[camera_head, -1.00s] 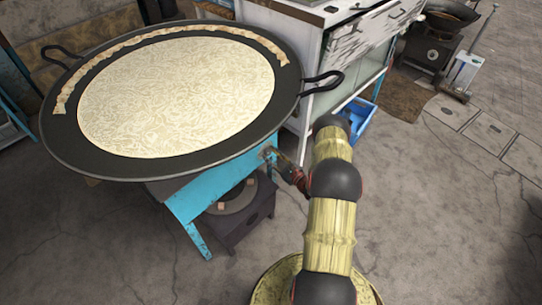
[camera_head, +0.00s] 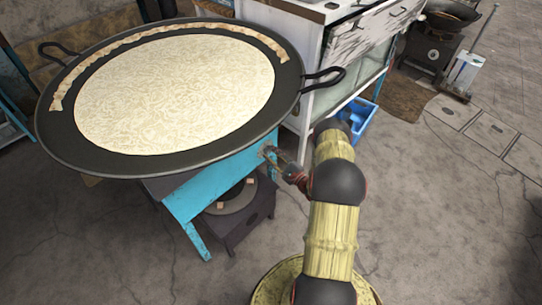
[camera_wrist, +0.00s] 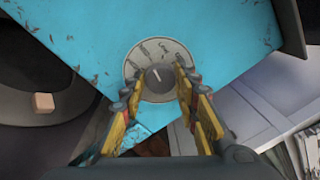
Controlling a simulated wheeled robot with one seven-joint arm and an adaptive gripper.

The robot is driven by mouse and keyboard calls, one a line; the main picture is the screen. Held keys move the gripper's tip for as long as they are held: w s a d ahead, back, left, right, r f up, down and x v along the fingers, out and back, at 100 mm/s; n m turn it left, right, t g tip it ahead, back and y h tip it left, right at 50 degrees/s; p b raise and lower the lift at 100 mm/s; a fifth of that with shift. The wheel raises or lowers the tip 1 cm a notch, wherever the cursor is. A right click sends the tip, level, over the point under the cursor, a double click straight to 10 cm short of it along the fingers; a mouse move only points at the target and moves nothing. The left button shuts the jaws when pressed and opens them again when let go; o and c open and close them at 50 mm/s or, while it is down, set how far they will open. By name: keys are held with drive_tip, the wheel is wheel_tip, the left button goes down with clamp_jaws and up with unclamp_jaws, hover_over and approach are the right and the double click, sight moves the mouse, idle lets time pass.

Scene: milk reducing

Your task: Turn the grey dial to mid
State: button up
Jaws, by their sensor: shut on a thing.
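The grey dial (camera_wrist: 158,82) sits at the centre of a round pale plate (camera_wrist: 139,60) with dark markings, on the blue panel (camera_wrist: 100,35) in the wrist view. A light pointer line on the dial tilts up and slightly left. My gripper (camera_wrist: 157,87) has its yellow fingers on either side of the dial, shut on it. In the head view my gripper (camera_head: 282,162) is at the right side of the blue stand (camera_head: 205,185). The dial cannot be made out there.
A wide black pan (camera_head: 180,166) with pale milk (camera_head: 175,95) rests above the stand, its right handle (camera_head: 325,80) reaching near my arm. A dark burner (camera_head: 240,205) stands underneath. A white cabinet (camera_head: 325,105) and blue crate (camera_head: 362,118) are behind.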

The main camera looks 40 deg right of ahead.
drive_tip(key=shift+n, duration=0.5)
drive_tip(key=shift+f, duration=0.1)
drive_tip(key=o, duration=1.2)
drive_tip(key=shift+c, duration=0.2)
drive_tip(key=s, duration=1.2)
drive_tip(key=shift+f, duration=0.25)
drive_tip(key=shift+d, duration=0.1)
